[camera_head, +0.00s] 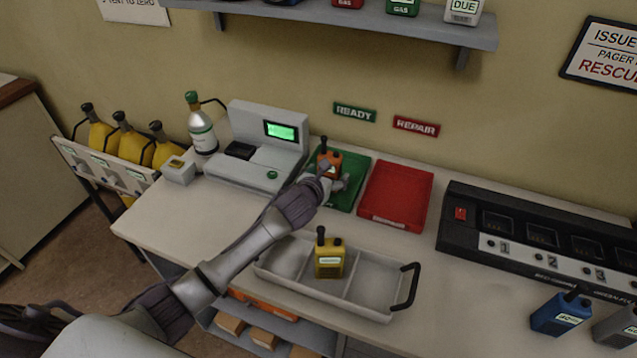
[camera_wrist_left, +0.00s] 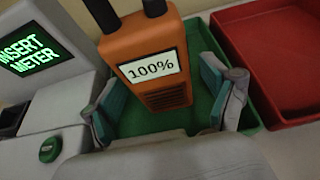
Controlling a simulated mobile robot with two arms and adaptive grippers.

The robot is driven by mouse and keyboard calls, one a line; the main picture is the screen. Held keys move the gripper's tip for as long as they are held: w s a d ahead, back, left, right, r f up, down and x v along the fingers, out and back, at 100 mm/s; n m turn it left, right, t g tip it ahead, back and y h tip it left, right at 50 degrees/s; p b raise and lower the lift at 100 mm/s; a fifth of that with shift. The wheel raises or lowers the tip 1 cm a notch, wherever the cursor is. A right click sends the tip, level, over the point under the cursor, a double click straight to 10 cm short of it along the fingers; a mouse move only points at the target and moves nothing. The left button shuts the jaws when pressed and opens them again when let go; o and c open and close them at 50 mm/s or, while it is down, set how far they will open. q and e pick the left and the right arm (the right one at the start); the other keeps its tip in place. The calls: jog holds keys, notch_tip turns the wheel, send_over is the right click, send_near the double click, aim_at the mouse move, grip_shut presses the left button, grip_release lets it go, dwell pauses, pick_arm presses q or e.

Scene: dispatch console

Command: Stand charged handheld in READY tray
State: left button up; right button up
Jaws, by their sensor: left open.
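An orange handheld (camera_head: 329,161) with a black antenna stands upright in the green READY tray (camera_head: 352,187). In the left wrist view the handheld (camera_wrist_left: 148,62) shows a "100%" label, and the green tray (camera_wrist_left: 208,60) lies beneath it. My left gripper (camera_head: 327,178) is at the tray; in the left wrist view its teal-padded fingers (camera_wrist_left: 165,108) are spread on either side of the handheld, with gaps showing. The green READY sign (camera_head: 354,112) is on the wall behind. My right gripper is not in view.
The red tray (camera_head: 396,195) is right of the green one. A grey meter machine (camera_head: 262,140) stands left, its screen reading "INSERT METER" in the wrist view. A yellow handheld (camera_head: 329,258) stands in a divided carrier (camera_head: 376,290) in front. A black charger bank (camera_head: 540,240) is at right.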

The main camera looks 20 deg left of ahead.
pick_arm(q)
jog(key=v, duration=1)
jog(key=shift+s+b, duration=0.3)
jog(key=shift+s, duration=0.05)
jog(key=shift+r, duration=0.15)
